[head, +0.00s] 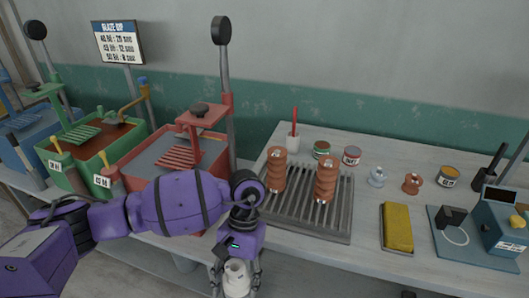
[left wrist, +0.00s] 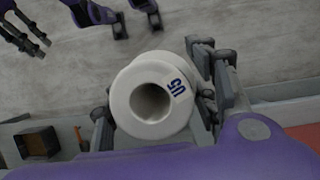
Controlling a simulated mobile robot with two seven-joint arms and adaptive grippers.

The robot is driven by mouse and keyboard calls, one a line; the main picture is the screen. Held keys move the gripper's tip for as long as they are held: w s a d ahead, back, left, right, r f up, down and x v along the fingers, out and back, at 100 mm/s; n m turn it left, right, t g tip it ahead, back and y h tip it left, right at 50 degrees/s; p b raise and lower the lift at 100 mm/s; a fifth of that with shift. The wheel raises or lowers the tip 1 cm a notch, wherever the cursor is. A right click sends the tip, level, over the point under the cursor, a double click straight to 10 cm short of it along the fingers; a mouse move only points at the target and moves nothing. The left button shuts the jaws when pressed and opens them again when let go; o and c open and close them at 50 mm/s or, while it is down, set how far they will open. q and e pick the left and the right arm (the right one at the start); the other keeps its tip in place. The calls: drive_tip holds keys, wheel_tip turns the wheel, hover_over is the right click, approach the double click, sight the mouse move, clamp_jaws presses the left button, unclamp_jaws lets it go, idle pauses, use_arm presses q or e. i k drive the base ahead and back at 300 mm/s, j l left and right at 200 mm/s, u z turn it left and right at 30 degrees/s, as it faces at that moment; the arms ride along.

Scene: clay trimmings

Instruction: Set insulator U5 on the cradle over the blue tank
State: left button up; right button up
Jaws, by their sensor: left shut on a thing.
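My left gripper (head: 237,272) is shut on a white insulator (head: 236,286) at the bottom of the head view, in front of the bench. In the left wrist view the insulator (left wrist: 133,118) shows its round end with a hole and a blue "U5" label, between the fingers. The blue tank (head: 30,138) stands at the far left of the head view, well away from the gripper and partly cut off. Its cradle is not clearly visible. Dark finger-like parts at the top left of the left wrist view may be my right gripper (left wrist: 22,36); its state is unclear.
The green tank (head: 98,160) and red tank (head: 145,165) stand between the blue tank and my left gripper. A slatted rack (head: 315,225) holds two brown insulators. A yellow sponge (head: 397,228), cans and a blue device (head: 502,225) lie to the right.

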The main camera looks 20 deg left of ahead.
sight(25, 120)
drive_tip(key=j, duration=2.7)
drive_tip(key=i+j, duration=0.1)
drive_tip(key=j, duration=2.55)
drive_tip(key=i+j, duration=0.1)
drive_tip(key=j, duration=1.7)
drive_tip(key=i, duration=0.05)
